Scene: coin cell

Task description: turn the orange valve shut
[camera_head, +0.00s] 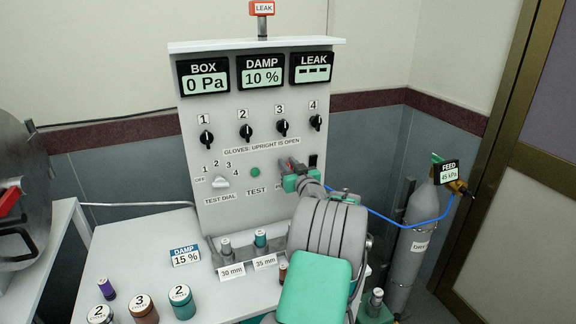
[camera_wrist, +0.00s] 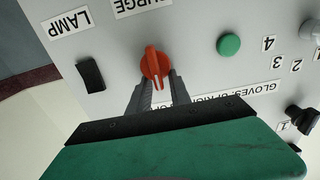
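The orange valve (camera_wrist: 154,63) is a round knob with a raised ridge, on the grey panel under a label whose visible letters read "URGE", upside down in the wrist view. The ridge runs nearly up and down in that picture. My gripper (camera_wrist: 161,82) is at the knob, with one fingertip on each side of the ridge's lower end. The fingers are apart, and a gap shows between them and the ridge; I cannot tell whether either touches the knob. In the head view my gripper (camera_head: 291,167) reaches the panel's lower right and mostly hides the valve.
A green button (camera_wrist: 229,44), a black lamp switch (camera_wrist: 90,75) and several black glove knobs (camera_head: 246,131) are near on the panel. Vials (camera_head: 181,302) stand on the white bench. A gas cylinder (camera_head: 412,245) with a blue hose stands at the right.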

